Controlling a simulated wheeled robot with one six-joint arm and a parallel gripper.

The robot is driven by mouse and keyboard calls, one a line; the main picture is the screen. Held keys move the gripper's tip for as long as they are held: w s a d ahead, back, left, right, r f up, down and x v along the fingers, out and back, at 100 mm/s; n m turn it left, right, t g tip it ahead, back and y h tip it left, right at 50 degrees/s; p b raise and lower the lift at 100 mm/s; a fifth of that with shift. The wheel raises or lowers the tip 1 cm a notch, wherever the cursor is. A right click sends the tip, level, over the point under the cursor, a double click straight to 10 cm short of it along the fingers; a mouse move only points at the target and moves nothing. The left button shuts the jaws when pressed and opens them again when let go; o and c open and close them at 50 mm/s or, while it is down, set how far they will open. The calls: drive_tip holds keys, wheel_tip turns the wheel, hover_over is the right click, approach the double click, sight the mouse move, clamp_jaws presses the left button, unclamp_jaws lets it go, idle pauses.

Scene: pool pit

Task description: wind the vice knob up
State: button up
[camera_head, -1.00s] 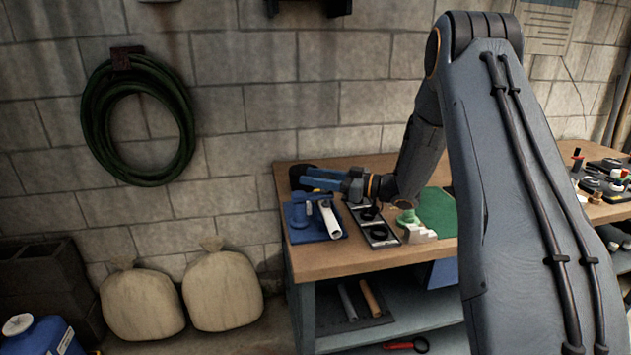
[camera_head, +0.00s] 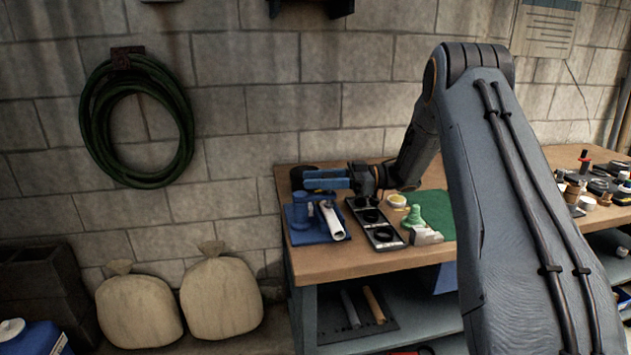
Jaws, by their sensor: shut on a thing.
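The blue vice (camera_head: 301,216) stands on a blue mat at the left end of the wooden bench, beside a white tube (camera_head: 331,221). My gripper (camera_head: 308,179) reaches in from the right, just above the vice, with its two blue fingers pointing left. They are shut on a small dark part at their tips, which I take to be the vice knob. The fingers hide most of it, and a black round shape (camera_head: 303,170) behind them makes its outline hard to tell.
A black tray (camera_head: 386,241) with dark rings lies right of the vice. A green figure-like object (camera_head: 414,216), a yellow-topped tin (camera_head: 397,201) and a green mat (camera_head: 440,209) are further right. Two sacks (camera_head: 221,297) lean on the wall, and a hose (camera_head: 133,122) hangs above.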

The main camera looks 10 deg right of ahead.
drive_tip(key=shift+f, duration=0.2)
drive_tip(key=o, duration=1)
drive_tip(key=shift+a+r, duration=0.1)
drive_tip(key=shift+o, duration=0.2)
drive_tip(key=d+b, duration=0.2)
drive_tip(key=d, duration=0.5)
drive_tip(key=shift+s+d, duration=0.4)
drive_tip(key=shift+r, duration=0.1)
